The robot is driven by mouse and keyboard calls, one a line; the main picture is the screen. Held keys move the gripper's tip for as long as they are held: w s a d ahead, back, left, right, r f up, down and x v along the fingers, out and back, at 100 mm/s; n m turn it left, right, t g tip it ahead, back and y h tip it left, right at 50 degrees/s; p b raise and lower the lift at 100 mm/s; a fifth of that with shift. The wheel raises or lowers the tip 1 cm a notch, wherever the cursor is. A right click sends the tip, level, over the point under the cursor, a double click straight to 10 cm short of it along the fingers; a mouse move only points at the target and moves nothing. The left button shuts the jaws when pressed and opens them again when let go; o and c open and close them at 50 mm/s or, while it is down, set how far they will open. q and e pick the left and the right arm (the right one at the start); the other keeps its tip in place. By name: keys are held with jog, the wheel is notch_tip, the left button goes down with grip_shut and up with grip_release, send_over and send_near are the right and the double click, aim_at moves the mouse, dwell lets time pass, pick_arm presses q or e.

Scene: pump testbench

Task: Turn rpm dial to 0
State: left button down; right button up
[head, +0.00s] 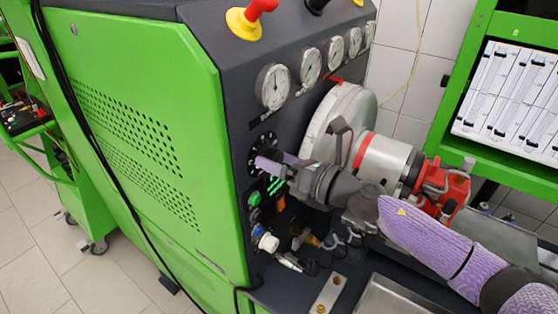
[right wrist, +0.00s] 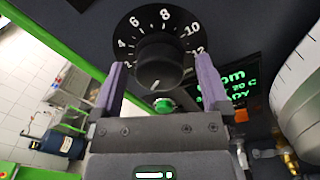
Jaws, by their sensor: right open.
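The rpm dial (right wrist: 160,60) is a black knob on a round black scale with white numbers; 4, 6, 8, 10 and 12 can be read. A small white mark shows at the knob's lower edge in the right wrist view. In the head view the dial (head: 263,139) sits on the dark front panel, partly hidden by my gripper. My right gripper (right wrist: 160,68) is open, its purple fingers on either side of the knob with gaps visible. It also shows in the head view (head: 272,163) close to the panel. My left gripper is not in view.
A green-lettered display (right wrist: 228,90) and a green button (right wrist: 164,104) are close by the dial. Several gauges (head: 272,87) line the panel above. A large pale disc (head: 338,115) and a red-and-grey pump (head: 385,160) stand right of the dial, near my right arm.

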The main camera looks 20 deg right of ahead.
jog(key=b+v, duration=0.4)
jog(key=v, duration=0.6)
